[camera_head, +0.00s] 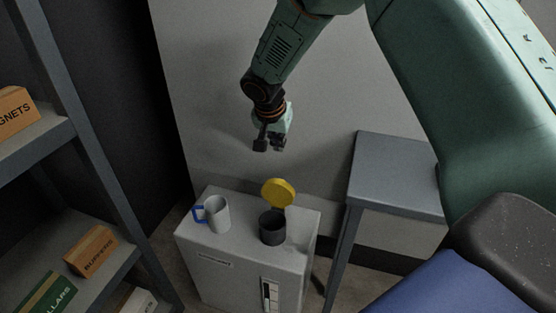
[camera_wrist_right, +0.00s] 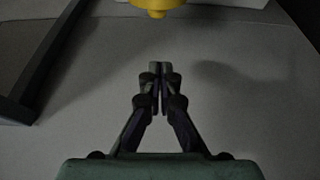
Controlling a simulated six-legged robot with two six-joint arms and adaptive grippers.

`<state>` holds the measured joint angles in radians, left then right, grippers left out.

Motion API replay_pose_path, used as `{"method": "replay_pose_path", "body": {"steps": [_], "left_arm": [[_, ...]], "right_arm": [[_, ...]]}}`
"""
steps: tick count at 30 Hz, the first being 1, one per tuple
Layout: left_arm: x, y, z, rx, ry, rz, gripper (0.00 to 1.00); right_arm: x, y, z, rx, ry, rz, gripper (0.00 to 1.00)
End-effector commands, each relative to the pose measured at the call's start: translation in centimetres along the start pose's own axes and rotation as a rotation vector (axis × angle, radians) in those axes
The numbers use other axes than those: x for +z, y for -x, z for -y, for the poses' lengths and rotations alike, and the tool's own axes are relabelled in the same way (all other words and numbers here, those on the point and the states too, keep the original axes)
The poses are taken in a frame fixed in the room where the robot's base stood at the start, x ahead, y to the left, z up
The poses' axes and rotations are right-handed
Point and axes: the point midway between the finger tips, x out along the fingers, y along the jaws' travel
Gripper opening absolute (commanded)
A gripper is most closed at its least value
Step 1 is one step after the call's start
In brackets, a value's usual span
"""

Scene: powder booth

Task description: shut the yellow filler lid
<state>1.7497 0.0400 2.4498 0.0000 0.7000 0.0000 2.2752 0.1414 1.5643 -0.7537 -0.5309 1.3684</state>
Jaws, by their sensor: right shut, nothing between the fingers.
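The yellow filler lid (camera_head: 278,192) stands raised and tilted at the back of a dark round filler neck (camera_head: 272,228) on top of a grey cabinet (camera_head: 238,252). The neck's mouth is uncovered. My right gripper (camera_head: 269,146) hangs above and behind the lid in the head view, apart from it. In the right wrist view the fingers of the right gripper (camera_wrist_right: 160,68) are shut together with nothing between them. A yellow part, likely the lid (camera_wrist_right: 157,5), shows at the top edge there, mostly cut off. My left gripper is not in view.
A light grey mug (camera_head: 217,214) with a blue handle stands on the cabinet, left of the filler neck. A grey table (camera_head: 397,170) stands to the right. A shelf with boxes (camera_head: 90,250) is at the left. A pale wall panel is behind.

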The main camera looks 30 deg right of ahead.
Motion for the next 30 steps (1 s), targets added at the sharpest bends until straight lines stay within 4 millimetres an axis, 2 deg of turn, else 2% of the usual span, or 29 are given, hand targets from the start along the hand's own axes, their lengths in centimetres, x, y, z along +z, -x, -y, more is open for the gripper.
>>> {"method": "replay_pose_path", "body": {"steps": [9,18,24,30], "left_arm": [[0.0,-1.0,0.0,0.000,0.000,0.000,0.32],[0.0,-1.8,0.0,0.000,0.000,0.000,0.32],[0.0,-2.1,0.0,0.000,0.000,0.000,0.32],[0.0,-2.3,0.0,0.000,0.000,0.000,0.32]], "right_arm": [[0.1,-5.5,-0.2,0.002,-0.002,0.002,0.00],[0.1,-10.1,-0.2,0.002,-0.002,0.002,0.00],[2.4,-8.8,-0.1,0.000,0.002,0.002,0.00],[3.7,-8.3,-0.1,-0.001,0.001,0.002,0.00]]}}
